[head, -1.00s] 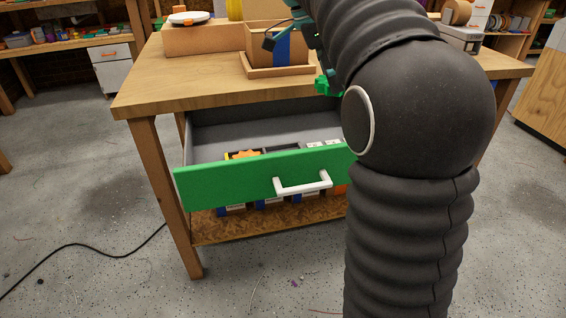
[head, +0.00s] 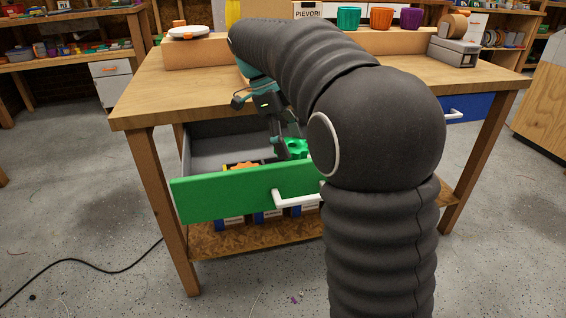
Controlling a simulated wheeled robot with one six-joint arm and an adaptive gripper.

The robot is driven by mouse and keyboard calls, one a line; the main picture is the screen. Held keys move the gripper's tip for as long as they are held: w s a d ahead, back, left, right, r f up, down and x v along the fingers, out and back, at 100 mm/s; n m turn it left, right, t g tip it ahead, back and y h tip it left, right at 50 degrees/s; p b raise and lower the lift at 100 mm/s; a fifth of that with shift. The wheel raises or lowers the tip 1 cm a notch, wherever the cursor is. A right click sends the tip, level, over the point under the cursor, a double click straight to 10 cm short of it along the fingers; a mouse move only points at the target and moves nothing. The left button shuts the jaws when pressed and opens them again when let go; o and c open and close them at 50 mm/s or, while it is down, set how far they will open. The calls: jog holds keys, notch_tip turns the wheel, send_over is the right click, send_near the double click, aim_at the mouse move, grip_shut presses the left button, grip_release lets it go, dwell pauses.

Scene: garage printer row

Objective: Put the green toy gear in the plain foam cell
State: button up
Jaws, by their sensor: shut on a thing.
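The green toy gear (head: 297,147) is in my gripper (head: 280,150), over the open drawer with the green front (head: 240,188). My gripper points down and is shut on the gear. The gear looks to be near the level of the drawer's rim; its exact height is unclear. An orange thing (head: 240,166) shows inside the drawer, left of the gear. The foam cells are mostly hidden by the drawer front and my arm, so I cannot tell which one is plain.
The wooden workbench (head: 143,100) stands above the drawer. A blue drawer front (head: 470,106) is at the right. A white round device (head: 188,32) and several coloured cups, one of them teal (head: 348,18), stand at the back. A white handle (head: 298,200) sticks out from the green front.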

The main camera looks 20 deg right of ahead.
jog(key=shift+s+a+f, duration=0.1)
jog(key=shift+a+f, duration=0.35)
jog(key=shift+a, duration=0.25)
jog(key=shift+f+b, duration=0.35)
jog(key=shift+f, duration=1.65)
jog(key=shift+f, duration=0.15)
jog(key=o, duration=1.2)
jog(key=shift+o, duration=0.2)
jog(key=p+v, duration=0.2)
jog(key=v, duration=1)
